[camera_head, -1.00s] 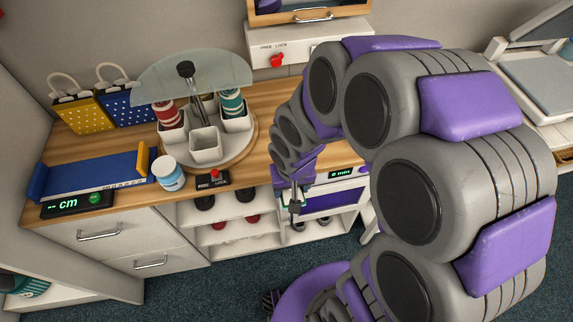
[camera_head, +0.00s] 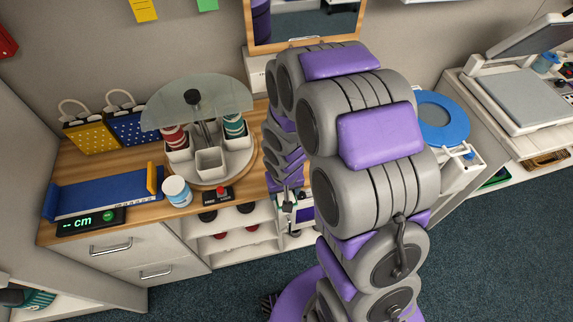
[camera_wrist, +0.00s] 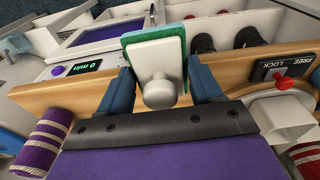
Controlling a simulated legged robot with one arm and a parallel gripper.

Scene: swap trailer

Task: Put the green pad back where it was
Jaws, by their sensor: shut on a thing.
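The green pad (camera_wrist: 141,38) shows in the wrist view as a green layer on a pale block with a round white knob (camera_wrist: 160,92). My gripper (camera_wrist: 164,88) is shut on this block; its blue fingers stand on either side. The pad is held up in front of a wooden counter edge, and its far face is hidden. In the head view my gripper (camera_head: 290,206) hangs low by the counter's front edge, right of the open shelves. The pad is too small to make out there.
A carousel (camera_head: 238,164) with cups and rolls stands on the counter, under a glass disc (camera_head: 205,102). Left are a blue measuring tray (camera_head: 110,192) and a white jar (camera_head: 176,190). A red lock button (camera_head: 222,192) sits in front. A 0 min display (camera_wrist: 85,67) is near the pad.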

